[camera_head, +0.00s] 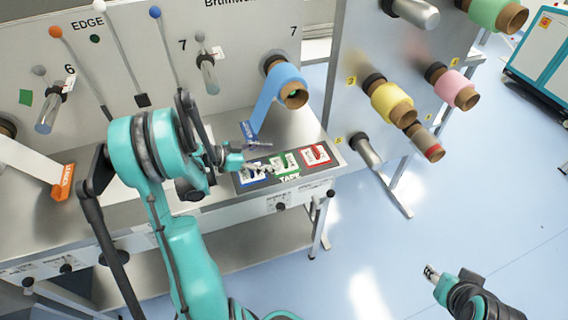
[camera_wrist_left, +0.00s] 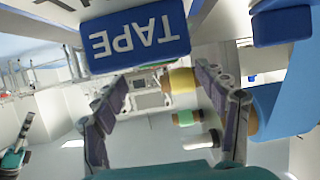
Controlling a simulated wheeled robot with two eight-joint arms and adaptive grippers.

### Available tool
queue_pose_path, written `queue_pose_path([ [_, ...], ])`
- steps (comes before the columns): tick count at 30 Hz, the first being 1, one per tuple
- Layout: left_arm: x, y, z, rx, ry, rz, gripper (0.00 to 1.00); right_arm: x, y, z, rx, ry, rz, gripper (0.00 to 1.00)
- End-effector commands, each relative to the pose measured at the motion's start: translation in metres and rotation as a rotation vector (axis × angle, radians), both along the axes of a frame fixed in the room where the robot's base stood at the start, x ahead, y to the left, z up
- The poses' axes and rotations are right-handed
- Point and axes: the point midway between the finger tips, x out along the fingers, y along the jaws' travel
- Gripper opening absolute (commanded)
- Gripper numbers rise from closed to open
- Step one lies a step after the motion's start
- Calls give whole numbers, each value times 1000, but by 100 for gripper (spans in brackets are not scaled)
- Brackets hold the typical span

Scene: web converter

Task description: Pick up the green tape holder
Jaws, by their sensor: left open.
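The green tape holder (camera_head: 285,162) lies in the middle of a dark mat (camera_head: 328,167) on the metal table, between a blue holder (camera_head: 248,180) and a red holder (camera_head: 316,155). My left gripper (camera_head: 258,159) is open and just left of the green holder, over the blue side of the mat. In the left wrist view, a blue block marked TAPE (camera_wrist_left: 138,38) shows upside down beyond the open fingers (camera_wrist_left: 165,95).
A blue tape roll (camera_head: 285,83) hangs behind the mat, with its strip reaching a blue block (camera_head: 250,133) on the table. An orange block (camera_head: 63,182) lies at the left. A rack (camera_head: 352,55) with several coloured rolls stands right. Floor at right is clear.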

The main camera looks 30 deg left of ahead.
Motion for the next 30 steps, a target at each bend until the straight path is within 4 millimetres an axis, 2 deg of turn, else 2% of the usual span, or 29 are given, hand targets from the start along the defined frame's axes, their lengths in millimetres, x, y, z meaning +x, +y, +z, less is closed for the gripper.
queue_pose_path([
  [3,13,-13,-12,1,0,-4,72,0,0,-11,0,0,0,40],
  [6,22,-21,-15,0,1,-2,72,0,0,-13,0,0,0,40],
  [15,26,-24,-16,1,2,0,72,0,0,-13,0,0,0,40],
  [17,26,-24,-16,1,2,0,59,0,0,-13,0,0,0,40],
  [21,26,-24,-16,1,2,0,22,0,0,-13,0,0,0,40],
  [30,26,-24,-16,1,2,0,21,0,0,-13,0,0,0,40],
])
